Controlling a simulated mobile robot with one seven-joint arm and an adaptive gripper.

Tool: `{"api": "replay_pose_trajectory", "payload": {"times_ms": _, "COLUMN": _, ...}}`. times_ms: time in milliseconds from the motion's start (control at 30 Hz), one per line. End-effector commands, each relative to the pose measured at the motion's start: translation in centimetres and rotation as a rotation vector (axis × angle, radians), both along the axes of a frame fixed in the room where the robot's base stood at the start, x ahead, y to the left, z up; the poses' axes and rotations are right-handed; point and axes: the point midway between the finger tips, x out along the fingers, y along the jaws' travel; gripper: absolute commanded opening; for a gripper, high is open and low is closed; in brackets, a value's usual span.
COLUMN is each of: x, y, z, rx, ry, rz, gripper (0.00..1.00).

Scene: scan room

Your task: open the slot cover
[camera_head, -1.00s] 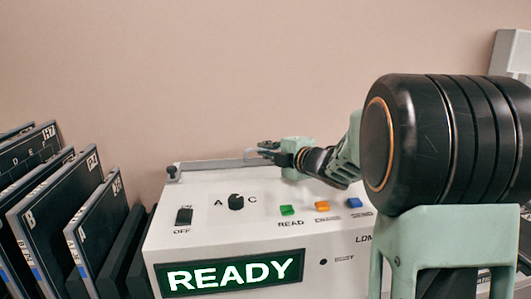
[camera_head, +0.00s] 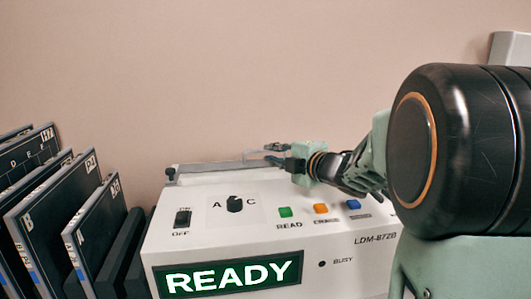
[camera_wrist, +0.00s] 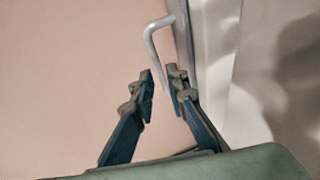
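The slot cover (camera_head: 212,168) is a grey strip along the back of the white machine's top, and it looks shut. A thin light handle (camera_head: 252,155) stands on it near my gripper. In the wrist view the handle (camera_wrist: 150,45) is a bent grey bar beside the cover's long edge (camera_wrist: 184,40). My gripper (camera_head: 276,154) is at the cover's right part. Its two fingers (camera_wrist: 161,80) are apart, and the handle's lower end shows between the tips. I cannot tell whether either finger touches the handle.
The machine's panel (camera_head: 215,210) carries a dial, a switch and coloured buttons below the cover, with a READY display (camera_head: 230,275) in front. Dark labelled plates (camera_head: 50,220) stand in a rack at left. The wall (camera_head: 240,70) rises behind.

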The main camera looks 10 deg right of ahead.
Motion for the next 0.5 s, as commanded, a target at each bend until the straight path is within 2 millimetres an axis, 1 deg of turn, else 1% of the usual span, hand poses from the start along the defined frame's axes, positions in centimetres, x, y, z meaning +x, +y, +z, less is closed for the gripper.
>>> {"api": "replay_pose_trajectory", "payload": {"times_ms": 33, "x": -1.1, "y": -0.5, "z": 0.3, "rx": -0.001, "ry": -0.002, "rz": -0.002, "gripper": 0.14}}
{"api": "replay_pose_trajectory", "payload": {"times_ms": 200, "x": -4.1, "y": -1.7, "z": 0.9, "rx": 0.0, "ry": -0.002, "rz": -0.001, "gripper": 0.14}}
{"api": "replay_pose_trajectory", "payload": {"times_ms": 333, "x": -5.7, "y": -2.4, "z": 1.2, "rx": -0.001, "ry": -0.002, "rz": 0.0, "gripper": 0.14}}
{"api": "replay_pose_trajectory", "payload": {"times_ms": 500, "x": -6.6, "y": -2.7, "z": 1.3, "rx": 0.0, "ry": -0.001, "rz": 0.001, "gripper": 0.14}}
